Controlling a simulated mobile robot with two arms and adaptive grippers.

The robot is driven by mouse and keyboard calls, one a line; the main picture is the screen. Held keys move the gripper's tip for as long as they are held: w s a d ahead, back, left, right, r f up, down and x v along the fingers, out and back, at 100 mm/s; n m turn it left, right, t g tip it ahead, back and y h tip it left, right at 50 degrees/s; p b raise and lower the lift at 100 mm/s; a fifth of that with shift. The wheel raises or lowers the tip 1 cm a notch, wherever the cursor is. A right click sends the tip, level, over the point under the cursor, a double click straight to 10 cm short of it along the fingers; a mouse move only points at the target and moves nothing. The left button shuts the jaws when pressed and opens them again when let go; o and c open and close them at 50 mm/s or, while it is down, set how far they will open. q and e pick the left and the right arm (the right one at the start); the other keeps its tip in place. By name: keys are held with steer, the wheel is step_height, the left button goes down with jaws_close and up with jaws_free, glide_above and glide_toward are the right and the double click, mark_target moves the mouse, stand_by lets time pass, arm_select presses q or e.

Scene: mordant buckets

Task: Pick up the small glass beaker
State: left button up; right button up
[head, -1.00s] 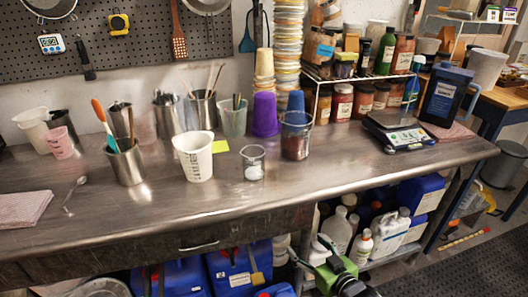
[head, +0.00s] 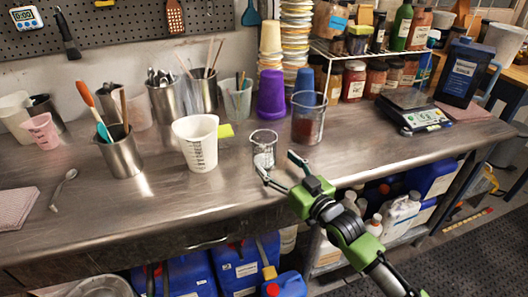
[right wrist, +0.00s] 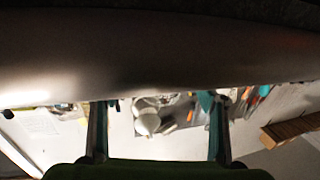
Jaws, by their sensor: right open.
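The small glass beaker (head: 263,140) stands upright on the metal bench in the head view, clear glass with something whitish low inside. My right gripper (head: 278,165) is open at the bench's front part, just in front of the beaker. Its left finger overlaps the beaker's lower part in the picture; I cannot tell whether it touches. The right finger is to the right of the beaker, and the beaker is not held. In the right wrist view the two fingers (right wrist: 159,125) stand wide apart; I cannot make out the beaker there. My left gripper is not in view.
A white measuring jug (head: 196,146) stands left of the beaker. A larger glass (head: 307,120) with dark red contents stands close behind to the right, near a purple cup (head: 271,98). A scale (head: 413,112) is farther right. The bench's front left is mostly clear.

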mark_target(271, 159)
steer(key=shift+w+a+r, duration=0.15)
steer(key=shift+w+a, duration=0.25)
steer(key=shift+w, duration=0.05)
steer(key=x, duration=0.4)
steer(key=shift+a+p, duration=0.25)
steer(key=shift+p, duration=0.1)
steer(key=c, duration=1.3)
